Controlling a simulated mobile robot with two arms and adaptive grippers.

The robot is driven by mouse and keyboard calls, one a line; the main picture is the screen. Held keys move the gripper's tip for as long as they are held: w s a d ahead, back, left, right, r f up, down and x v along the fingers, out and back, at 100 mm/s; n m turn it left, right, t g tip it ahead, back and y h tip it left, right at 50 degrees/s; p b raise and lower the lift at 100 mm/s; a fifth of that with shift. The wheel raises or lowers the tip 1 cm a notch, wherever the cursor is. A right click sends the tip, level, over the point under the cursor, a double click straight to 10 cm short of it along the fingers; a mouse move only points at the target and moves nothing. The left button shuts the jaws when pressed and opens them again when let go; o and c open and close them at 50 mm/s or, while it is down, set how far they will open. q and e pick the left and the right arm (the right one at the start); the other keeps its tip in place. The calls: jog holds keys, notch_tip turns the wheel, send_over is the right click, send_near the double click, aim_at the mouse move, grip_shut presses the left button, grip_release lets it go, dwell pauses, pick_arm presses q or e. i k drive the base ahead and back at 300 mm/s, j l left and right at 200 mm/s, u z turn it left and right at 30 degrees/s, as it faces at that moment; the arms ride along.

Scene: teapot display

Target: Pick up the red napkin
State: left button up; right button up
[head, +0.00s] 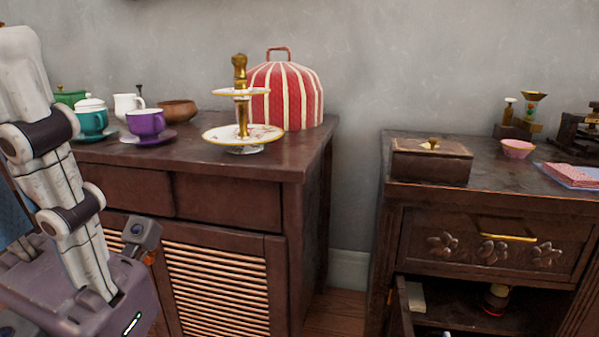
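A folded red and white patterned napkin (573,174) lies near the right edge of the head view. It rests on a light blue tray or cloth (590,185) on top of the right cabinet, and the picture edge cuts this off. I cannot tell if it is one napkin or a stack. White and dark links of my arm show at the far left, far from the napkin. No gripper fingers can be made out.
The right cabinet (480,190) also bears a dark wooden box (431,163), a pink bowl (517,149) and brass-trimmed devices. Its lower compartment is open. The left cabinet (235,200) holds cups, a tiered stand (243,134) and a striped cosy (300,97). A floor gap separates the cabinets.

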aim_at(575, 178)
jog(key=k, duration=0.85)
